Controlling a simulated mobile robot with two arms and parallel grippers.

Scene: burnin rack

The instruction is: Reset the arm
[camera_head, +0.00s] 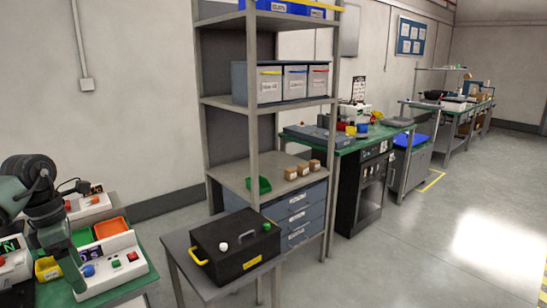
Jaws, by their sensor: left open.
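My left arm comes in from the left edge and bends downward over the green-topped table (140,272). My left gripper (79,287) points down at the near side of a white device (122,262) with red and blue buttons. Its fingers are small and dark, and it is open; I see nothing held in it. I cannot tell whether it touches the device. My right gripper is not in view.
An orange tray (110,228) and a yellow bin (47,268) sit on the same table. A black box with a yellow handle (236,244) stands on a small grey table to the right. A tall shelf (253,110) stands behind it. Open floor (440,230) lies right.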

